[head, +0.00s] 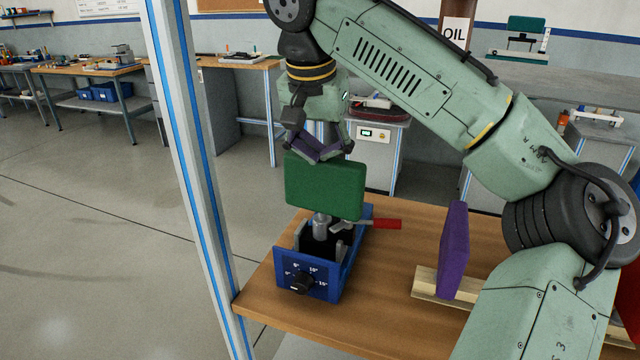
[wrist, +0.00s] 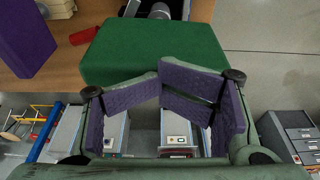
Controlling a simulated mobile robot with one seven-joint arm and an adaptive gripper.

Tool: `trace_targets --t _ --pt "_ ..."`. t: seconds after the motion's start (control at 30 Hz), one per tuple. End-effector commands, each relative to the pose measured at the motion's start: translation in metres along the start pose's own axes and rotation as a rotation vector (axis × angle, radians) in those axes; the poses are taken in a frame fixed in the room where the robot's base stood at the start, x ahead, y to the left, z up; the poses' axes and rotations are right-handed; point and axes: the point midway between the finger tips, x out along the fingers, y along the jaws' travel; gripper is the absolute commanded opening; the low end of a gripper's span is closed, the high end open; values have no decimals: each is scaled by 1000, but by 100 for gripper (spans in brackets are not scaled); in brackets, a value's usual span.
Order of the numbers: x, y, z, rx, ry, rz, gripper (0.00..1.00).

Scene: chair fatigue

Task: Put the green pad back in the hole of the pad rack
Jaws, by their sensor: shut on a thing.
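The green pad (head: 325,187) is upright, and my gripper (head: 318,157) is shut on its top edge. In the wrist view, the green pad (wrist: 155,52) shows beyond the purple-faced fingers (wrist: 165,100). The pad is directly over a blue fixture (head: 308,278) with an angle dial and a grey clamp (head: 321,225). I cannot tell whether its lower edge touches the clamp. The pale wooden pad rack (head: 428,285) stands on the table to the right, with a purple pad (head: 454,250) upright in it. My arm hides the rack's right part, and I see no empty hole.
A red-handled lever (head: 385,224) sticks out right of the fixture. The wooden table (head: 395,270) is clear between fixture and rack. A blue-and-grey post (head: 190,170) stands at the left. Benches (head: 95,68) and cabinets are farther back.

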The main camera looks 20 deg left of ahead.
Motion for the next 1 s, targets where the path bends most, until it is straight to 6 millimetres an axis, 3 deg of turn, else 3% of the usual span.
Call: trace_targets --t 1.0 --pt "-22 1 -6 1 -5 4 0"
